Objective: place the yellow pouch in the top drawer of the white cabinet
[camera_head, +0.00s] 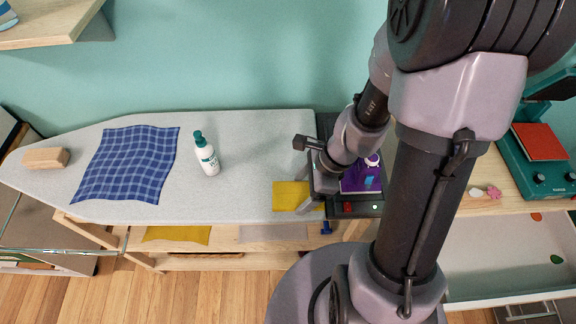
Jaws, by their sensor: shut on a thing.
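The yellow pouch (288,196) lies flat at the right end of the grey ironing board, near its front edge. My gripper (306,204) is at the right end of the pouch and is shut on it. My arm hides part of the fingers and the pouch's right end. The white cabinet (510,205) is at the right, with a wooden top.
A black device (348,208) with a purple packet (362,178) stands beside my gripper. A teal machine (530,165) stands on the cabinet. Yellow fabric (176,234) lies on a lower shelf.

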